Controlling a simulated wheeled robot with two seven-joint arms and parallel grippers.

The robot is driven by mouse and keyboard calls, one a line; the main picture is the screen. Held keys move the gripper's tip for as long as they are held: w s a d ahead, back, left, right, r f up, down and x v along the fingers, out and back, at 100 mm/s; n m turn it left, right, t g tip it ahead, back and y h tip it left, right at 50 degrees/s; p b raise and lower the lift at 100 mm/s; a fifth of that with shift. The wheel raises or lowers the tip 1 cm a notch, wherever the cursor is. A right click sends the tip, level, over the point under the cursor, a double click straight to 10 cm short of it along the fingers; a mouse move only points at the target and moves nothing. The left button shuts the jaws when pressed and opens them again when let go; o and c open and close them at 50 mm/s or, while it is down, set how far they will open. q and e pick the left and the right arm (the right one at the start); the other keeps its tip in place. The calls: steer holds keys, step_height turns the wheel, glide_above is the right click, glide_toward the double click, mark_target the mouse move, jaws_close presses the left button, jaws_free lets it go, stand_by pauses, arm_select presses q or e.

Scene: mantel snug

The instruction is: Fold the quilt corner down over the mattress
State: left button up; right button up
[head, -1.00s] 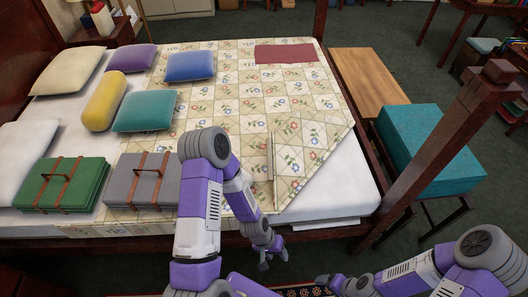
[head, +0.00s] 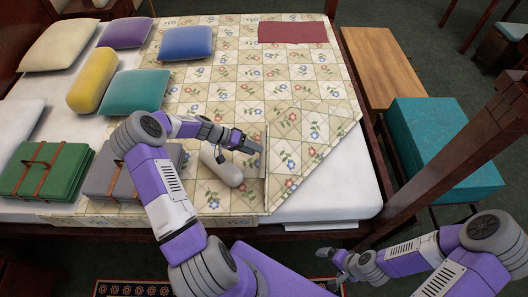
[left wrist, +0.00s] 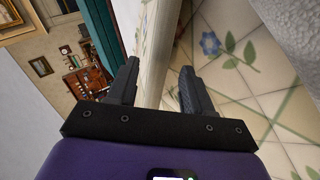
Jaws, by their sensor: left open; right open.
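The cream floral quilt (head: 215,95) covers much of the bed. Its near right corner is folded back as a triangular flap (head: 312,140), baring white mattress (head: 335,200). The flap's left edge stands up a little from the quilt. My left gripper (head: 254,146) is open at that raised edge. In the left wrist view, a strip of quilt fabric (left wrist: 155,55) stands between the two open fingers (left wrist: 160,78); I cannot tell whether they touch it. My right gripper (head: 330,268) is open and empty, low in front of the bed, away from the quilt.
A light grey bolster (head: 224,168) lies on the quilt beside my left gripper. Green (head: 45,170) and grey (head: 108,172) folded bundles lie further left, with several cushions beyond. A maroon cloth (head: 292,32) lies at the foot end. A bedpost (head: 425,180) rises at right.

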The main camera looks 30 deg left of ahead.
arm_select(q)
steer(key=shift+b+x, duration=0.45)
steer(key=shift+x, duration=1.9)
steer(key=shift+c, duration=0.3)
steer(key=shift+s, duration=0.1)
jaws_close()
